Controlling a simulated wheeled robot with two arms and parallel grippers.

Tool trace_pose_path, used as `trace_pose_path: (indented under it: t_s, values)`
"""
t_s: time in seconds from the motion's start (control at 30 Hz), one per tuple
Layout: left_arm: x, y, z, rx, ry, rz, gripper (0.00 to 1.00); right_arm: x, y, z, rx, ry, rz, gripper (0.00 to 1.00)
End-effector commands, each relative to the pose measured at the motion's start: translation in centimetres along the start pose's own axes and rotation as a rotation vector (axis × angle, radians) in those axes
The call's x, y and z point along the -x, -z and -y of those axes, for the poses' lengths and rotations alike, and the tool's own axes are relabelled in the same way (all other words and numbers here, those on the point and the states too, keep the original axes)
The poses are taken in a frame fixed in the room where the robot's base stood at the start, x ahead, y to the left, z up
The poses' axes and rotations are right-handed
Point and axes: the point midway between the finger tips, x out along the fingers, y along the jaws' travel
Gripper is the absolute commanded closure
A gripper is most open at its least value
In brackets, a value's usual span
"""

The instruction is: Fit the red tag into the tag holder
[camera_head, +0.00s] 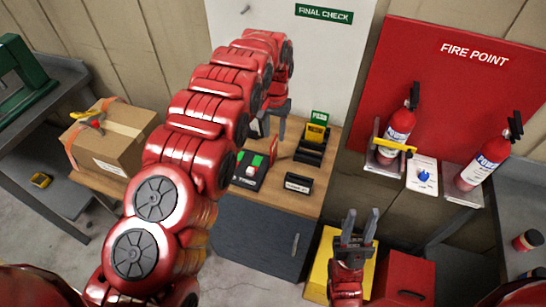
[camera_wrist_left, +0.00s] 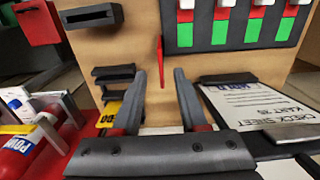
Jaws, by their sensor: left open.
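The red tag (camera_wrist_left: 160,48) looks like a thin upright red piece on the wooden top in the left wrist view, seen nearly edge-on. A red sliver of it seems to show in the head view (camera_head: 273,147). A small black slotted box, apparently the tag holder (camera_head: 298,184), sits near the cabinet's front edge; its slot shows in the left wrist view (camera_wrist_left: 90,15). My left gripper (camera_head: 276,115) is open and empty; in the wrist view its fingers (camera_wrist_left: 161,85) stand either side of the tag's line, short of it. My right gripper (camera_head: 358,226) is open and empty, in front of the cabinet.
A black panel (camera_head: 248,183) with green and red parts stands left of the holder. A black and yellow rack (camera_head: 311,150) stands behind it. A check sheet (camera_wrist_left: 250,103) lies near my left gripper. Fire extinguishers (camera_head: 397,130) are on the right. A cardboard box (camera_head: 115,150) is on the left.

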Motion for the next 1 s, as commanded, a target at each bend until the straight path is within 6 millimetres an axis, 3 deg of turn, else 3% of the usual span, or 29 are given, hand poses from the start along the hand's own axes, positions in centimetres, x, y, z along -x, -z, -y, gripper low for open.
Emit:
trace_pose_path:
  t_s: [0.03, 0.1, 0.37, 0.63, 0.8, 1.0]
  values:
    - [-1.1, 0.0, -0.1, -0.001, 0.000, 0.001, 0.57, 0.1, 0.0, 0.0, 0.000, 0.000, -0.001, 0.63]
    - [-1.4, 0.1, 0.0, -0.001, 0.001, -0.001, 0.57, -1.1, 0.2, -0.1, 0.000, 0.000, -0.002, 0.63]
    - [-3.2, 0.0, 0.0, -0.001, 0.001, 0.000, 0.57, -1.8, 0.3, -0.1, 0.000, 0.000, -0.001, 0.63]
    - [-5.8, -0.2, 0.3, 0.000, 0.001, 0.001, 0.57, -4.6, 0.8, -0.2, 0.000, 0.000, -0.001, 0.63]
    - [-7.6, -0.1, 0.3, 0.000, 0.001, -0.003, 0.57, -4.4, 0.8, -0.2, 0.000, 0.000, -0.001, 0.63]
    - [-8.2, 0.0, 0.3, 0.000, 0.001, -0.004, 0.57, -4.5, 0.8, -0.2, 0.000, 0.000, -0.001, 0.63]
